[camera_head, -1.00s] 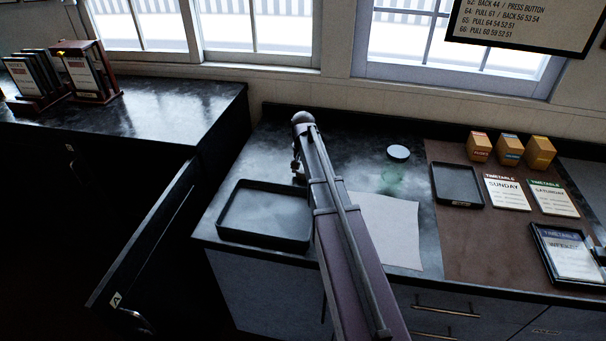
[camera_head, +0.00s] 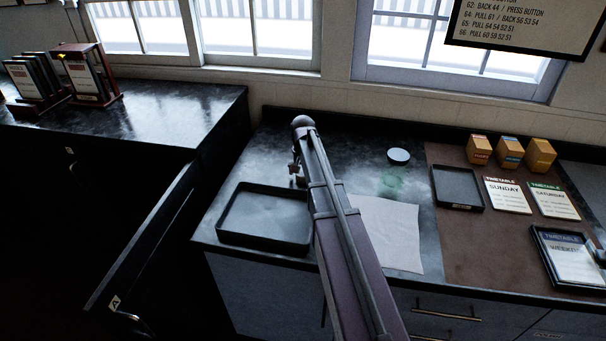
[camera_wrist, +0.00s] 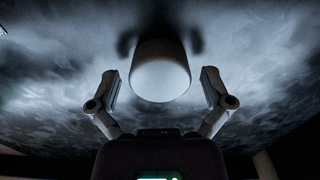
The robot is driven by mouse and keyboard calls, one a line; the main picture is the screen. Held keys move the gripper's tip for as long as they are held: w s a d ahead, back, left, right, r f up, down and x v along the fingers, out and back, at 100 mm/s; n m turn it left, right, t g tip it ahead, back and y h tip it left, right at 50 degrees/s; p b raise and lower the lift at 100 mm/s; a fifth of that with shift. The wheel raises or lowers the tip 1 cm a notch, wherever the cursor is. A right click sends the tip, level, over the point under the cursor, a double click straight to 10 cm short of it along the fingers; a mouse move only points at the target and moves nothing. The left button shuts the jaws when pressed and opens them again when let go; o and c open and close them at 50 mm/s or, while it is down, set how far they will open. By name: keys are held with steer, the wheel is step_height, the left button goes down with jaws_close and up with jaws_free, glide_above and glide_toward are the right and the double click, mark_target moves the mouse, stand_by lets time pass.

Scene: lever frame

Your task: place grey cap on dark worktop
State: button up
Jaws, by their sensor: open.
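The grey cap (camera_wrist: 160,78) shows in the wrist view as a smooth pale grey cylinder with a rounded face. It is between my gripper's (camera_wrist: 160,88) two fingers, which are spread wide, with a gap on each side. The dark, cloudy-sheened worktop (camera_wrist: 60,95) lies behind it; I cannot tell for sure whether the cap touches it. In the head view the dark worktop (camera_head: 345,165) is under the window. My purple arm (camera_head: 345,255) reaches over it and hides most of my gripper and the cap.
A black tray (camera_head: 265,243) is left of my arm. Beyond are a brown mat (camera_head: 475,245), a small tray (camera_head: 457,187) and wooden blocks (camera_head: 510,152). An open door (camera_head: 150,240) stands front left.

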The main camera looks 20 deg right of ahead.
steer(key=shift+r, duration=0.1)
step_height(320, 180, up, 12)
steer(key=p, duration=1.2)
steer(key=shift+s, duration=0.1)
stand_by(0.7)
steer(key=s+a+n, duration=0.3)
steer(key=s+a, duration=0.4)
steer(key=s, duration=0.4)
steer(key=s+a+n, duration=0.3)
steer(key=s+a, duration=0.5)
steer(key=s, duration=0.3)
steer(key=shift+s+a+n, duration=0.2)
steer(key=shift+a+n, duration=0.1)
steer(key=shift+n, duration=0.1)
